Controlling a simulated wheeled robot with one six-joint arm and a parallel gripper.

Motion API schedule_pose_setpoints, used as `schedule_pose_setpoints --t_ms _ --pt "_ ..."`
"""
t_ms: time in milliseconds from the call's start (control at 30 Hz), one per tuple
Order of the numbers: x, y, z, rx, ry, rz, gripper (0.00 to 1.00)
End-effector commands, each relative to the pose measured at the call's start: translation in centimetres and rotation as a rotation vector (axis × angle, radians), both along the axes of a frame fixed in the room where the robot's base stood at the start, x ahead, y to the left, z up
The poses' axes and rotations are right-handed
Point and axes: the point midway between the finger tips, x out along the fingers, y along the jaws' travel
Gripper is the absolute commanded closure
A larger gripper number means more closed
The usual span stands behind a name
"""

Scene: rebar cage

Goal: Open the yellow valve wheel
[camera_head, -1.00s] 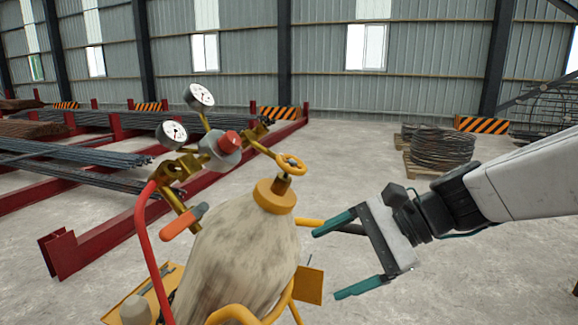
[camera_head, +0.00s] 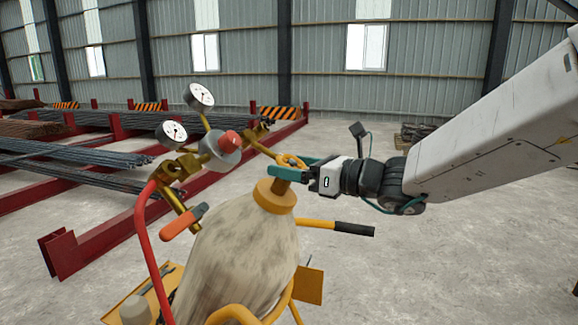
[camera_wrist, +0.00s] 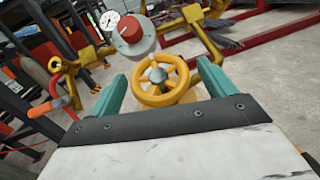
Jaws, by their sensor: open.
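The yellow valve wheel (camera_head: 291,160) sits on top of the gas cylinder (camera_head: 240,255), partly hidden by my fingers in the head view. In the wrist view the wheel (camera_wrist: 160,82) shows whole, with spokes and a grey hub. My gripper (camera_head: 290,168) has come in from the right at wheel height. Its green fingers are open, one on each side of the wheel in the wrist view (camera_wrist: 161,85). I see gaps between wheel and fingers there; exact contact cannot be told.
A regulator with a red knob (camera_head: 229,139) and two gauges (camera_head: 199,97) stands just left of the wheel. A red hose (camera_head: 150,250) and yellow cart handle (camera_head: 335,226) are near the cylinder. Red racks with rebar (camera_head: 75,155) lie left.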

Motion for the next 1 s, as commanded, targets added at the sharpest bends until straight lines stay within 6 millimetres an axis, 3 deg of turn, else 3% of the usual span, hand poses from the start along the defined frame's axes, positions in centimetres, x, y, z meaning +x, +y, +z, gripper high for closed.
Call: schedule_pose_setpoints --t_ms 133,400,567,600,1000 --pt "0.52 0.97 -0.05 0.000 0.001 0.000 0.18" --pt "0.62 1.09 -0.02 0.000 0.000 0.000 0.18" --pt "0.61 1.08 -0.02 0.000 -0.001 0.000 0.59" --pt "0.61 1.08 -0.02 -0.001 -0.001 -0.001 0.62" --pt "0.71 0.97 -0.04 -0.011 -0.027 0.055 0.62"
